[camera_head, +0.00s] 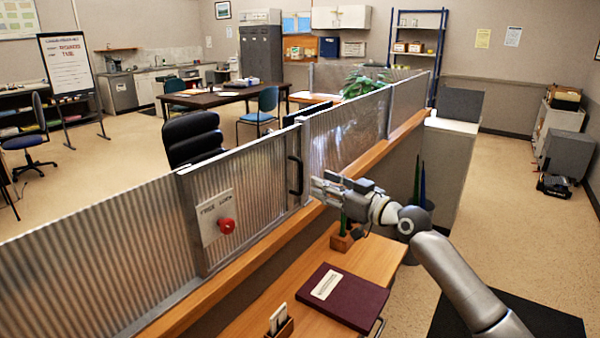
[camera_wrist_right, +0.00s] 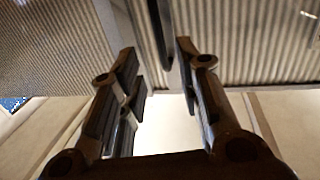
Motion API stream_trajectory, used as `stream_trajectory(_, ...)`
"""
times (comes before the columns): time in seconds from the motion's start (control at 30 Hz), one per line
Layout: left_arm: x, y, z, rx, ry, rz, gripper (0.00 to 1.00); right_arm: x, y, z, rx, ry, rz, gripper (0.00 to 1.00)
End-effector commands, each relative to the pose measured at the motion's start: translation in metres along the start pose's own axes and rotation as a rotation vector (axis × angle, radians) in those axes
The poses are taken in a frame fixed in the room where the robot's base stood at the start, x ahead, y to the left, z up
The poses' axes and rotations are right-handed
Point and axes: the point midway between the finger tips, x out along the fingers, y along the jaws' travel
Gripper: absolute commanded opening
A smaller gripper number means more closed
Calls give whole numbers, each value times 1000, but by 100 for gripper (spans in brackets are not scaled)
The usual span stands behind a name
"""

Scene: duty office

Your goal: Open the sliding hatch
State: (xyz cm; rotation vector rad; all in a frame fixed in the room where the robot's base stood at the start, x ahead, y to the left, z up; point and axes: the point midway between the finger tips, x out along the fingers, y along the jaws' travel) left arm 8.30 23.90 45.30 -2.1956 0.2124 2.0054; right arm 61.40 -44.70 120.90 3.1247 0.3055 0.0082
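The sliding hatch (camera_head: 250,178) is a corrugated, translucent metal-framed panel in the long partition, with no open gap visible. Its black vertical bar handle (camera_head: 295,176) is at the panel's right edge. My right gripper (camera_head: 318,188) is just right of the handle in the head view, fingers pointing toward the partition. In the right wrist view the two fingers of my right gripper (camera_wrist_right: 156,52) are spread apart, and the dark handle (camera_wrist_right: 163,38) shows between and beyond their tips. Contact with the handle cannot be told. My left gripper is out of view.
A wooden ledge (camera_head: 230,272) runs below the partition. A desk below bears a maroon binder (camera_head: 342,297) and a wooden pen block (camera_head: 342,240). The floor at right is mostly clear.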

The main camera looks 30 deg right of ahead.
Motion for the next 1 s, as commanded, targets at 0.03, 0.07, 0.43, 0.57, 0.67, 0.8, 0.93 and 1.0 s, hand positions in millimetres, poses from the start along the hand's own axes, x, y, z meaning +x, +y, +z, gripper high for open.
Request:
stream_trajectory(0.03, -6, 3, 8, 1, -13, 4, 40, 8, 0, -4, 2, 2, 0, 32)
stream_trajectory(0.07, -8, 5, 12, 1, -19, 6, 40, 12, 0, -4, 4, 2, 1, 32)
stream_trajectory(0.43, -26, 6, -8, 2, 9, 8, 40, 62, 0, -2, 3, 0, -1, 32)
stream_trajectory(0.57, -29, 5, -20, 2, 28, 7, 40, 74, 0, -2, 2, 0, 0, 32)
stream_trajectory(0.67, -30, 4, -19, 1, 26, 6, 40, 80, -1, 0, 2, -1, -1, 32)
stream_trajectory(0.8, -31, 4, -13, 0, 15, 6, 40, 83, -1, 0, 1, -1, -1, 32)
stream_trajectory(0.93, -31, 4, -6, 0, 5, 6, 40, 84, -1, 1, 0, -1, -1, 32)
stream_trajectory(1.0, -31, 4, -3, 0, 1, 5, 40, 83, -1, 1, 0, -1, -1, 32)
